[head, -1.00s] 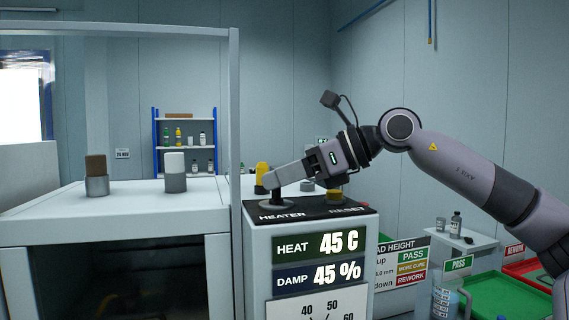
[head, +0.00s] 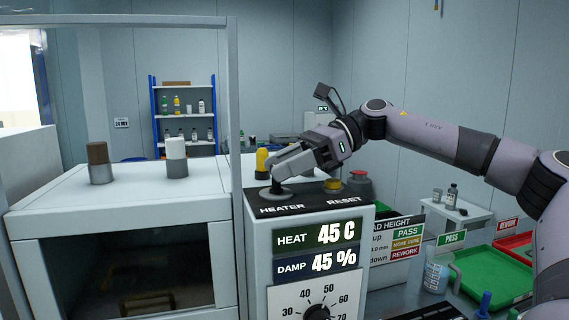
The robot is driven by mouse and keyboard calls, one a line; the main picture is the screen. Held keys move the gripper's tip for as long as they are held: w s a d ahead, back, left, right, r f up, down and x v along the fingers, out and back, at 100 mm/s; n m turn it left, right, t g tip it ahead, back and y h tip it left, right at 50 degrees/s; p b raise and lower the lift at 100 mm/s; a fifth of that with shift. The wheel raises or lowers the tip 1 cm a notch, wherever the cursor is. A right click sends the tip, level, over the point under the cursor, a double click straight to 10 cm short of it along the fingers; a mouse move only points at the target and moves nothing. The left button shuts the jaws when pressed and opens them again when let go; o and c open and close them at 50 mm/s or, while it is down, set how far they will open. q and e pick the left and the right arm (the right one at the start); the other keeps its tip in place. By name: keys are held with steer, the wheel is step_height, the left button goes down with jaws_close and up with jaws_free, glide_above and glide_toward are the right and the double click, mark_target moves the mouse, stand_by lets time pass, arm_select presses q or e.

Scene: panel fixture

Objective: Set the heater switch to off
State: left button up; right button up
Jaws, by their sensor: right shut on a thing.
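The heater switch (head: 277,188) stands on the black top of the control box, behind the word HEATER. Its round grey base and a short dark stem show; its upper part is hidden by my right gripper. My right gripper (head: 277,176) comes in from the right and is shut on the top of the switch. The switch's exact tilt cannot be told. The display (head: 317,248) on the box front reads HEAT 45 C and DAMP 45 %. My left gripper is not in view.
A yellow part (head: 262,160) stands close behind the switch. A yellow reset button (head: 332,185) and a red knob (head: 359,184) are to the right. A frame post (head: 235,130) rises just left of the box. A dial (head: 316,312) is on the front.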

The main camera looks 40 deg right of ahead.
stand_by(0.6)
steer(key=o, duration=1)
steer(key=shift+g, duration=0.3)
steer(key=shift+o, duration=0.2)
steer(key=shift+d, duration=0.1)
steer(key=shift+b+v, duration=0.45)
steer(key=shift+v, duration=3.1)
